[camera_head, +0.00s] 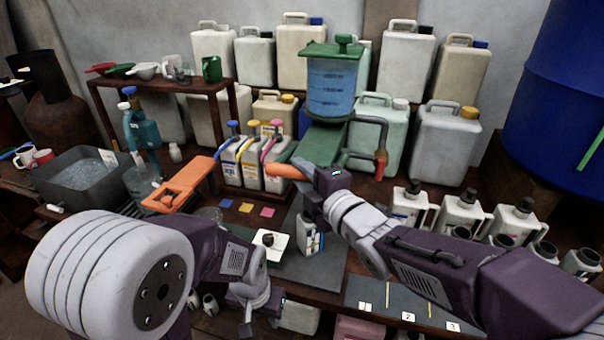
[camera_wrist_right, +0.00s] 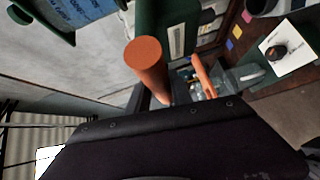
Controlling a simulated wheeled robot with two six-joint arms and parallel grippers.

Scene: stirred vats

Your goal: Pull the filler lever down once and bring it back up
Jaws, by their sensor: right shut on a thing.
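The filler has a tank of blue liquid (camera_head: 333,90) with a green lid, above a green body (camera_head: 318,143). Its lever's orange handle (camera_head: 287,171) points left in the head view. It also shows as an orange cylinder in the wrist view (camera_wrist_right: 147,62). My right gripper (camera_head: 308,182) is shut on the lever handle; its fingers are mostly hidden. A white bottle (camera_head: 309,236) stands below it. My left gripper (camera_head: 247,318) hangs low at the front edge, away from the lever; its jaw opening is unclear.
Labelled jugs (camera_head: 250,163) with coloured spouts stand behind the lever. An orange holder (camera_head: 180,185) and a grey tub (camera_head: 82,178) are at left. A white plate with a dark knob (camera_head: 269,242) lies in front. Several bottles (camera_head: 459,213) line the right.

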